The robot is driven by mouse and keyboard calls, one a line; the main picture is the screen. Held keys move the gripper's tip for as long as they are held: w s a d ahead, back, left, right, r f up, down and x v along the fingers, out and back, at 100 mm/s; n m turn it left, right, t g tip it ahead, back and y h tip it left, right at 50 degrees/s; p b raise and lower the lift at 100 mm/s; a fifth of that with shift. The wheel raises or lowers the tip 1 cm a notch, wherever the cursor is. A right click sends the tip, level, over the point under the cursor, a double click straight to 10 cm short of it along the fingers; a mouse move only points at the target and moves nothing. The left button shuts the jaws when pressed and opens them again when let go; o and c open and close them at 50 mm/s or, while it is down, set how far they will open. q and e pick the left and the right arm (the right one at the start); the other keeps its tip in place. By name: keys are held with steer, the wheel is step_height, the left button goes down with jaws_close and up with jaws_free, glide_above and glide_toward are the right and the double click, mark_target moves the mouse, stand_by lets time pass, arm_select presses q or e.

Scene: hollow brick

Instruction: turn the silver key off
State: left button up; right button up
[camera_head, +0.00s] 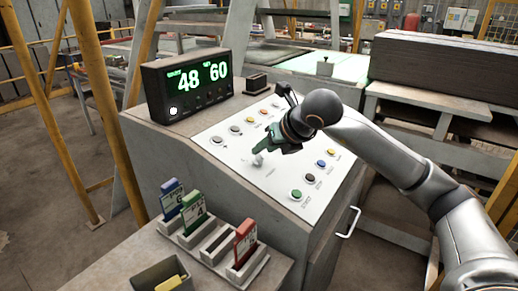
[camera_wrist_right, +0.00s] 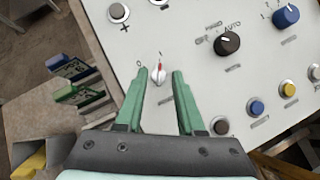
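The silver key (camera_wrist_right: 158,76) is a small silver switch with a red mark on the pale control panel. In the right wrist view its pointer is turned roughly toward the "1" label, with a "0" label to the left. It also shows in the head view (camera_head: 258,160), just below the green fingers. My right gripper (camera_wrist_right: 161,74) is open, with one green finger on each side of the key. No contact with the key is visible. In the head view my right gripper (camera_head: 262,149) is above the middle of the panel. My left gripper is not in view.
Around the key are a black selector knob (camera_wrist_right: 227,43), a blue knob (camera_wrist_right: 286,15) and several push buttons. A display (camera_head: 188,84) reading 48 and 60 stands behind the panel (camera_head: 222,160). A card rack (camera_head: 215,245) with coloured cards sits at front left.

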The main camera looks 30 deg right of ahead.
mark_target(259, 159)
steer(key=shift+p+x, duration=0.3)
steer(key=shift+x, duration=1.8)
steer(key=shift+c, duration=0.3)
steer(key=shift+r, duration=0.1)
jaws_close()
